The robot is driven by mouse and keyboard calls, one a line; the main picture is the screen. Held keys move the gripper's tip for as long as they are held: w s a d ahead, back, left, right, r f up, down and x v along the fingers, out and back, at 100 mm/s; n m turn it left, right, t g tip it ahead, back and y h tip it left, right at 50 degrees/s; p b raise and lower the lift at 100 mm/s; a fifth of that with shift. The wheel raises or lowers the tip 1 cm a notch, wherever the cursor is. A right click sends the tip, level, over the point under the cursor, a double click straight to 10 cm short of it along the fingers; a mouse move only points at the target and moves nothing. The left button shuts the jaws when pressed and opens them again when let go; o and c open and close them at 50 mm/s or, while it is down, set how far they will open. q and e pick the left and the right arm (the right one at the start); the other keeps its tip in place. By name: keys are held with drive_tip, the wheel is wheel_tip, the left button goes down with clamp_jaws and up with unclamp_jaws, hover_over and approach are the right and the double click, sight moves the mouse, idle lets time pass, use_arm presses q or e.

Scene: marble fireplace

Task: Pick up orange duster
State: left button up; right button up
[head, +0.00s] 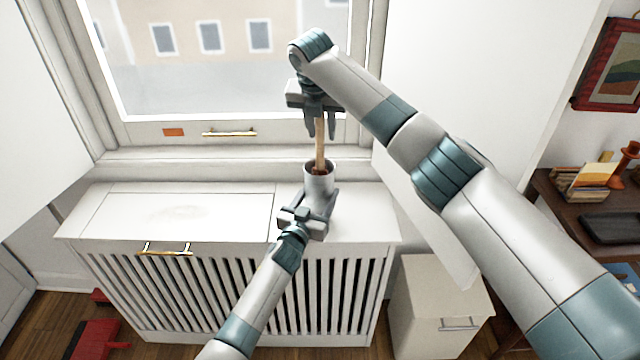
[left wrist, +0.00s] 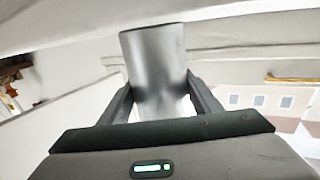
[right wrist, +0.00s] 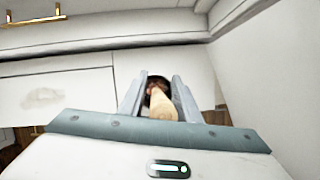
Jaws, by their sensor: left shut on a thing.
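A pale wooden stick (head: 320,145) stands upright in a grey-white cup (head: 319,180) above the white cabinet's back edge. Its lower end, inside the cup, looks dark reddish-brown; most of it is hidden, so I cannot tell if it is the orange duster. My left gripper (head: 312,205) is shut on the cup, which fills its jaws in the left wrist view (left wrist: 155,75). My right gripper (head: 320,132) is above the cup, its fingers on both sides of the stick. In the right wrist view the stick (right wrist: 162,105) lies between the fingers, with gaps beside it.
The white slatted cabinet (head: 160,212) has a bare top left of the cup. A window (head: 215,60) is behind, with an orange patch (head: 173,132) on its frame. A red object (head: 98,338) lies on the floor. A dark desk (head: 560,200) with several items stands at right.

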clamp_jaws()
drive_tip(key=shift+r, duration=0.15)
wheel_tip(320, 180, up, 18)
idle(0.5)
idle(0.3)
use_arm(q)
drive_tip(key=o, duration=1.2)
drive_tip(key=shift+s, duration=0.1)
drive_tip(key=v, duration=1.1)
drive_tip(key=shift+s+a, duration=0.2)
drive_tip(key=shift+s, duration=0.15)
